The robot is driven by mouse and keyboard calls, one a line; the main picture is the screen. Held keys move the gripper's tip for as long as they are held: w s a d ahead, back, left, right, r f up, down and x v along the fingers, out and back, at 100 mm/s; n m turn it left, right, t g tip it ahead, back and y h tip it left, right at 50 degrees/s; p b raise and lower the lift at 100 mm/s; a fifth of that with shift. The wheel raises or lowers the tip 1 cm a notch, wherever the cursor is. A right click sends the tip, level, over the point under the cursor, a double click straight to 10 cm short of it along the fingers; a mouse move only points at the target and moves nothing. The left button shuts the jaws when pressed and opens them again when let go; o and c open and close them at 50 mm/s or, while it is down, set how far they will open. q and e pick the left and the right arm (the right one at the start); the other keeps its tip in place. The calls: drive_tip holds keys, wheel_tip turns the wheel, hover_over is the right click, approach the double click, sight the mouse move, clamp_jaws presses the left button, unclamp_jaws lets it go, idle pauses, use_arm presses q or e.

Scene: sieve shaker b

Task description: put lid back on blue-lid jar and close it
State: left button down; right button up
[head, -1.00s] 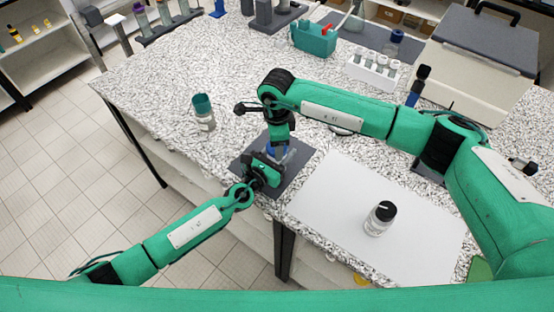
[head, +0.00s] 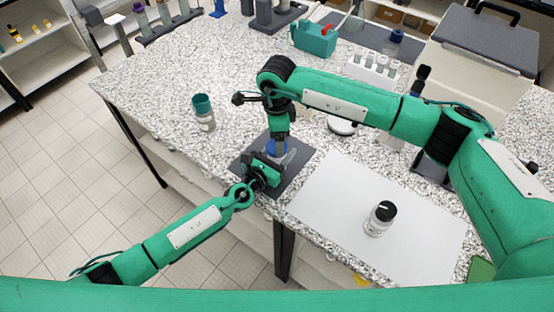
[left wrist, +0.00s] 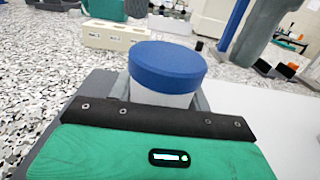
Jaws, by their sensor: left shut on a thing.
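The blue lid (head: 276,147) sits level on top of the blue-lid jar in the left wrist view (left wrist: 168,64). The pale jar body (left wrist: 160,98) shows just below its rim; whether the lid is tight cannot be seen. My left gripper (head: 271,165) is shut around the jar, which stands on the dark grey mat (head: 300,158). The right fingers are too small and dark to read.
A white sheet (head: 330,205) with a black-capped jar (head: 380,218) lies at right. A teal-topped jar (head: 203,112) stands at left. A tube rack (head: 370,72) and a teal box (head: 314,38) stand farther back.

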drive_tip(key=shift+r, duration=0.65)
drive_tip(key=shift+c, duration=0.4)
drive_tip(key=n, duration=0.1)
drive_tip(key=r+n, duration=0.1)
drive_tip(key=n, duration=0.1)
drive_tip(key=shift+n, duration=0.3)
drive_tip(key=n, duration=0.2)
drive_tip(key=r+n, duration=0.1)
drive_tip(key=n, duration=0.1)
drive_tip(key=shift+n, duration=0.4)
drive_tip(key=n, duration=0.2)
drive_tip(key=r+n, duration=0.1)
drive_tip(key=n, duration=0.2)
drive_tip(key=shift+f, duration=4)
